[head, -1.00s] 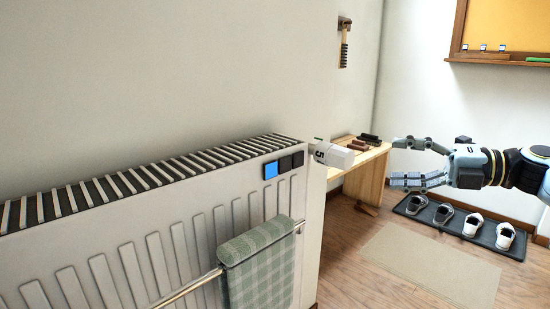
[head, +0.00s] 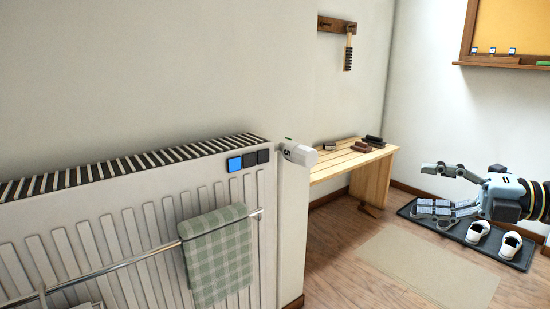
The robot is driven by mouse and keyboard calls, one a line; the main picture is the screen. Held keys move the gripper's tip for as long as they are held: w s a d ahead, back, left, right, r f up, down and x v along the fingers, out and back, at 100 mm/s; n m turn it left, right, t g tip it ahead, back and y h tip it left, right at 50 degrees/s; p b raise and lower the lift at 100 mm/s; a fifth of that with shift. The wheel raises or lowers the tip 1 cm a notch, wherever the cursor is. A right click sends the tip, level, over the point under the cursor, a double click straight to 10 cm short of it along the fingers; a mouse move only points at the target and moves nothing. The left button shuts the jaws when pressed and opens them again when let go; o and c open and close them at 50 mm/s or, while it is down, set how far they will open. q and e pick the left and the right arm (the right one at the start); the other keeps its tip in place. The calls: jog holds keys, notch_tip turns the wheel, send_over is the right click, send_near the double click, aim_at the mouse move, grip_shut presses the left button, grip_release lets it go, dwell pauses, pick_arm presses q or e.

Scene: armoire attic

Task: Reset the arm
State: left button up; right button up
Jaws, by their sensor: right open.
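My right gripper (head: 436,188) comes in from the right edge in the head view. Its fingers point left and are spread apart with nothing between them. It is in front of the shoe mat and hides part of the shoes there. It is well to the right of the radiator valve and apart from the bench. My left gripper is not in the picture.
A white radiator (head: 130,228) with a valve knob (head: 298,153) and a hanging checked towel (head: 222,262) fills the left. A wooden bench (head: 330,170) stands behind. A shoe mat (head: 520,258) lies at right. A beige rug (head: 425,268) covers open floor.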

jog(key=s+d+f+m+t+h+p, duration=0.2)
jog(key=s+f+m+h+p, duration=0.4)
jog(key=s+f+m, duration=0.6)
jog(key=s+d+f+m+t+h+p, duration=0.1)
jog(key=s+f+m+t+h+p, duration=0.1)
jog(key=s+f+m+h+p, duration=0.7)
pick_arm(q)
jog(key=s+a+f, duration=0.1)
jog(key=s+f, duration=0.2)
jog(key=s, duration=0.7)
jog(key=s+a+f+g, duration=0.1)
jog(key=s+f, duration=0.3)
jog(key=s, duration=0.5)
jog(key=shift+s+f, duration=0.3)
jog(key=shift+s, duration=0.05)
pick_arm(e)
jog(key=s+f+m+g, duration=0.3)
jog(key=s+f, duration=0.3)
jog(key=s, duration=0.6)
jog(key=s+f+m+g, duration=0.4)
jog(key=s+f+g, duration=0.1)
jog(key=s, duration=0.7)
jog(key=s+f+m+g, duration=0.3)
jog(key=s+f, duration=0.4)
jog(key=s, duration=0.5)
jog(key=shift+s+a+f+m+g, duration=0.15)
jog(key=shift+f+m+g, duration=0.15)
jog(key=shift+m+g, duration=0.15)
